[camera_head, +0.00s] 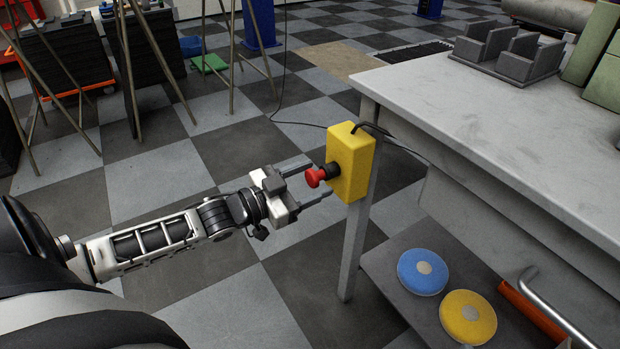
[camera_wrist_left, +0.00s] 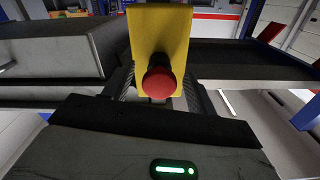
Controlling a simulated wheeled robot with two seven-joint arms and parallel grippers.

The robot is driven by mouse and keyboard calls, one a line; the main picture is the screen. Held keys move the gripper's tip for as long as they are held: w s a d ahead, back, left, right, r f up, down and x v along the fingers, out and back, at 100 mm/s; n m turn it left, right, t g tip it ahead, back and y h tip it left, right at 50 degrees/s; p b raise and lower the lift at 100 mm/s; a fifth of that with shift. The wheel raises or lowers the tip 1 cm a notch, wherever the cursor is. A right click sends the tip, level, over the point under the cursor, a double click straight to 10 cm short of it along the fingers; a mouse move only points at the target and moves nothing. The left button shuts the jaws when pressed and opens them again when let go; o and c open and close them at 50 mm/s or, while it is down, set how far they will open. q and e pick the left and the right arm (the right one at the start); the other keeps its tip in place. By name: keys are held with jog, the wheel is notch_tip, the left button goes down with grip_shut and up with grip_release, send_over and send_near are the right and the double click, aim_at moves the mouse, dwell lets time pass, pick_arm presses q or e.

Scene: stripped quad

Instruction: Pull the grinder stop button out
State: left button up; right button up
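The grinder stop button (camera_head: 316,177) is a red mushroom knob on a black collar, sticking out from the left face of a yellow box (camera_head: 353,158). The box sits on a grey post at the workbench corner. My left gripper (camera_head: 318,181) is open, with one finger on each side of the button and gaps between. In the left wrist view the red button (camera_wrist_left: 158,80) is between the two dark fingers, in front of the yellow box (camera_wrist_left: 160,32). I cannot tell how far the button is pressed in. My right gripper is not in view.
The grey workbench (camera_head: 450,110) is right of the box, with grey blocks (camera_head: 506,52) on top. A blue disc (camera_head: 422,271) and a yellow disc (camera_head: 468,317) lie on the lower shelf. A dark cable runs from the box.

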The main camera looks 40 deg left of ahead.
pick_arm(q)
jog(key=shift+s+a+p, duration=0.2)
jog(key=shift+s+p, duration=0.1)
jog(key=shift+s, duration=0.25)
jog(key=p+v, duration=0.4)
jog(key=v, duration=1)
jog(key=shift+s, duration=0.35)
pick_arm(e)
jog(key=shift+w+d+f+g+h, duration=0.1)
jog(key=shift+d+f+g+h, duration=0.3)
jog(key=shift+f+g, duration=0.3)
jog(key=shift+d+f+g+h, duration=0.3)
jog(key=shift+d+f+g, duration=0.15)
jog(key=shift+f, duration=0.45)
pick_arm(q)
jog(key=shift+a, duration=0.15)
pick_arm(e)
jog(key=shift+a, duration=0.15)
